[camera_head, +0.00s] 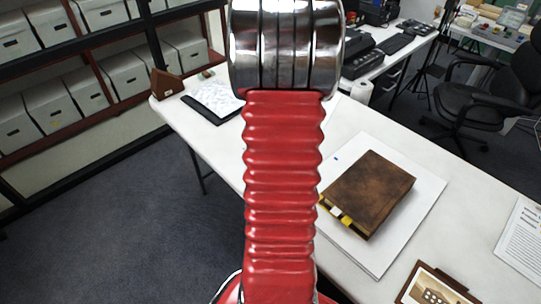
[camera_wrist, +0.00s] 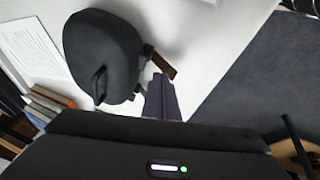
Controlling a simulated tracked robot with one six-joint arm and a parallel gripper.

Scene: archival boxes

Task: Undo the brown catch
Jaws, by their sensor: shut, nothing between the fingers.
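A small brown piece (camera_wrist: 163,63) shows in the wrist view just beyond the tip of my gripper (camera_wrist: 160,88). It lies slanted against the white table, and I cannot tell whether it is the brown catch or whether the gripper touches it. The dark fingers are together with nothing held. In the head view, a brown wedge-shaped object (camera_head: 166,84) with a small pale mark stands at the table's far left corner. I cannot make out a catch on it. My arm hides the middle of that view, and the gripper does not show there.
A brown book (camera_head: 369,193) lies on a white board (camera_head: 400,235) on the white table. A dark folder with a sheet (camera_head: 213,97) lies near the wedge, and a framed picture (camera_head: 432,288) at the front. Shelved archive boxes (camera_head: 53,103) stand left. Open floor lies between.

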